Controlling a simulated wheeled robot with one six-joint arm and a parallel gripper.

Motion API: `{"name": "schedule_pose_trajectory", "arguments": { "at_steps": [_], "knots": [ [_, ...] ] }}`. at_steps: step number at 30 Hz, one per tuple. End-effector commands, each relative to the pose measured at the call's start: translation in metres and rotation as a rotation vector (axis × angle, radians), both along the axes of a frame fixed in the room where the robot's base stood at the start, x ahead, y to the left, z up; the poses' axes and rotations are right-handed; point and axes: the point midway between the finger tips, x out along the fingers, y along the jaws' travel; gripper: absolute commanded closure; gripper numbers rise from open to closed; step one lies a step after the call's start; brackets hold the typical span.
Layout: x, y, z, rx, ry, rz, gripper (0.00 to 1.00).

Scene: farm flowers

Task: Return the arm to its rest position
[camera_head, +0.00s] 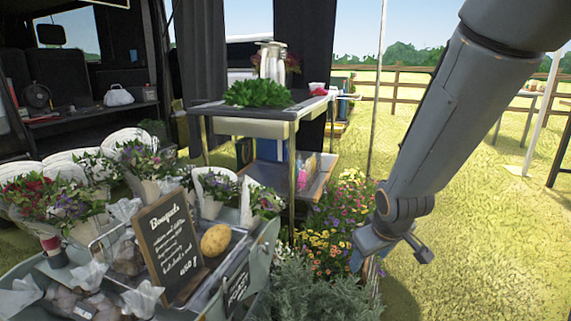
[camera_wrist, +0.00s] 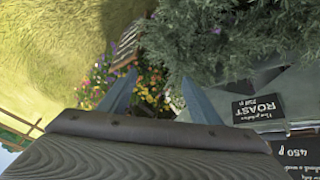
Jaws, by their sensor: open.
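My arm reaches down from the upper right in the head view. My gripper (camera_head: 388,250) hangs in front of the yellow and pink flowers (camera_head: 340,222), just above the grey-green bushy plant (camera_head: 318,292). In the wrist view, the two fingers of my gripper (camera_wrist: 160,95) stand apart with nothing between them. Past the fingers the flowers (camera_wrist: 152,82) and the bushy plant (camera_wrist: 215,50) show. Part of the gripper is seen edge-on in the head view.
A two-level cart (camera_head: 262,112) stands behind. Open grass (camera_head: 480,240) lies to the right, with a wooden fence (camera_head: 405,88) beyond.

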Motion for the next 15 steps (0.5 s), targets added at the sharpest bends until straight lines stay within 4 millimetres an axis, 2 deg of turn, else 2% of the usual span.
{"name": "schedule_pose_trajectory", "arguments": {
  "at_steps": [1,3,11,15],
  "knots": [
    [-0.019,0.000,0.003,0.022,0.033,-0.055,0.42],
    [-0.043,0.001,0.004,0.055,0.083,-0.134,0.42],
    [-0.125,0.014,0.008,0.164,0.243,-0.381,0.42],
    [-0.130,0.045,0.012,0.158,0.267,-0.306,0.42]
  ]
}}
